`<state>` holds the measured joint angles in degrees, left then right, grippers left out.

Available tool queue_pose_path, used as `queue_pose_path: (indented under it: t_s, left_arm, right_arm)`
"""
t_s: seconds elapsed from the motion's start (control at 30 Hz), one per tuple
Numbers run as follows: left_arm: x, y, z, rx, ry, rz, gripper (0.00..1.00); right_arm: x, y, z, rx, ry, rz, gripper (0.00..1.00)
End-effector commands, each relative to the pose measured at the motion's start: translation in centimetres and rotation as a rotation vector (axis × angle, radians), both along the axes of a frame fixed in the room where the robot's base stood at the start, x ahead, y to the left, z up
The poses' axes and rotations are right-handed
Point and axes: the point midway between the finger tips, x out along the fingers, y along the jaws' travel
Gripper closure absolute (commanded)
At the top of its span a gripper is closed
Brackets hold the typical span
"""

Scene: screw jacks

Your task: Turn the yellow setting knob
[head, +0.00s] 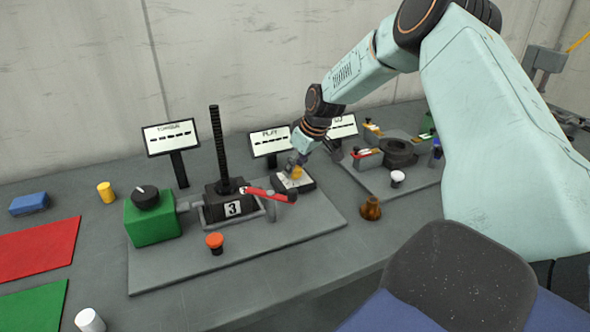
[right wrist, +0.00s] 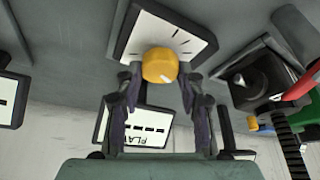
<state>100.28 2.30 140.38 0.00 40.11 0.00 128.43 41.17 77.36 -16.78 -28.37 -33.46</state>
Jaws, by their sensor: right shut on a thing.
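The yellow setting knob (right wrist: 159,65) sits on a white dial plate (right wrist: 199,44) with black tick marks. A pale pointer mark shows on the knob's lower edge in the right wrist view. In the head view the knob (head: 296,173) is partly hidden by my right gripper (head: 297,164), which reaches down to it from above. In the right wrist view the two fingers of my right gripper (right wrist: 160,78) stand on either side of the knob, shut on it. My left gripper is in neither view.
A jack with a black threaded post (head: 218,150) and a red lever (head: 270,195) stands left of the knob. The PLAY display (head: 269,143) stands behind it.

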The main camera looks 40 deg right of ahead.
Motion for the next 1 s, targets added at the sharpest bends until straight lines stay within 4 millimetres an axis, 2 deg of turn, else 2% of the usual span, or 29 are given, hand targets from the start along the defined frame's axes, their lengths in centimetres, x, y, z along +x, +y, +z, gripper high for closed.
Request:
queue_pose_path:
  t_s: [0.03, 0.1, 0.4, 0.7, 1.0]
  left_arm:
    - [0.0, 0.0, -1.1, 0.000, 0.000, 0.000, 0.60]
    - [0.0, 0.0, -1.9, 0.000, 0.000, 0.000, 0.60]
    - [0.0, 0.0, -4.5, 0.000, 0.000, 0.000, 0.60]
    - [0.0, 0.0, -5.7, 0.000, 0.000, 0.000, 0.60]
    - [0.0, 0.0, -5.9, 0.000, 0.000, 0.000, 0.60]
  right_arm:
    - [0.0, -0.1, -0.4, 0.001, -0.003, 0.025, 0.93]
    - [0.1, -0.1, -0.4, 0.002, -0.003, 0.069, 0.93]
    - [0.1, -0.2, -0.3, 0.000, -0.003, 0.262, 0.93]
    - [0.1, -0.2, -0.1, 0.001, -0.001, 0.393, 0.93]
    - [0.1, -0.3, 0.0, 0.000, 0.000, 0.429, 0.93]
